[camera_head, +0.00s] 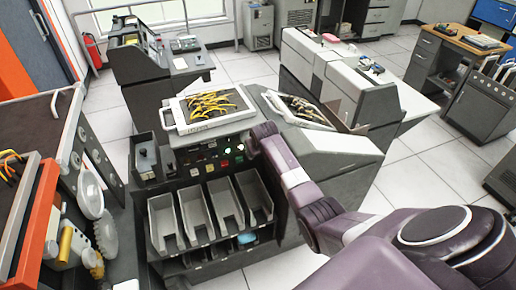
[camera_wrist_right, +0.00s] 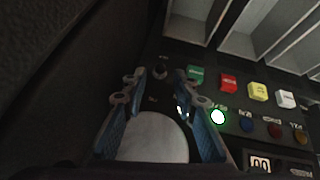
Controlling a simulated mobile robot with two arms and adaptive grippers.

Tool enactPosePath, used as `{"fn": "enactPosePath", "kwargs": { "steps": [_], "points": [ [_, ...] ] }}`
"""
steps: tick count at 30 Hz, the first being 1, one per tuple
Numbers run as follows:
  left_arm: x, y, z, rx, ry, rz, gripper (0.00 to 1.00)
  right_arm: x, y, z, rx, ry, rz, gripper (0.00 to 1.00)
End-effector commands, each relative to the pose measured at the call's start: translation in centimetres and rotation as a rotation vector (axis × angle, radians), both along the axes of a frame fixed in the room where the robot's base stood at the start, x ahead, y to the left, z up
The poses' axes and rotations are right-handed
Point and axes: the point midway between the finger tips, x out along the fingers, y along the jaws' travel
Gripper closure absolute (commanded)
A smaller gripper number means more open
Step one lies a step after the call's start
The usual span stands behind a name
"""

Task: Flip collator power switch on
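The collator (camera_head: 215,165) is the dark machine with a wired plug panel on top, a button panel and a row of grey bins. My right arm reaches over its right side; its gripper is hidden in the head view. In the right wrist view my right gripper (camera_wrist_right: 160,82) is open, its two blue fingers apart at the dark control panel (camera_wrist_right: 222,62). A small dark switch or knob (camera_wrist_right: 160,70) shows between the fingertips. A small shiny part (camera_wrist_right: 182,111) shows beside the right finger. I cannot tell which is the power switch, or its position. My left gripper is not in view.
Green (camera_wrist_right: 195,74), red (camera_wrist_right: 229,83), yellow (camera_wrist_right: 258,92) and white (camera_wrist_right: 285,99) buttons sit right of the fingers. A round lamp (camera_wrist_right: 218,116) glows white-green below them. Grey bins (camera_head: 196,212) stand open under the panel. An orange-edged machine (camera_head: 30,215) is at left.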

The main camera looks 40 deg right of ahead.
Motion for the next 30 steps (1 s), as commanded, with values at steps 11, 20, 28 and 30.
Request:
{"fn": "enactPosePath", "kwargs": {
  "steps": [11, 20, 28, 30],
  "points": [
    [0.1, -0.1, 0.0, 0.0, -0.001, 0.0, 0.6, -2.9, 1.2, 4.8, -0.001, -0.002, 0.001, 0.73],
    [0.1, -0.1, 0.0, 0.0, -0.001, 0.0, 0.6, -4.5, 1.9, 7.3, 0.001, 0.001, 0.0, 0.73],
    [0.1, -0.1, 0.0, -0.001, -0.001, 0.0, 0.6, -4.6, 2.0, 7.6, 0.001, 0.001, 0.0, 0.73],
    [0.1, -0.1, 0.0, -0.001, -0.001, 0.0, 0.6, -4.6, 2.0, 7.6, 0.001, 0.001, 0.0, 0.73]
  ]
}}
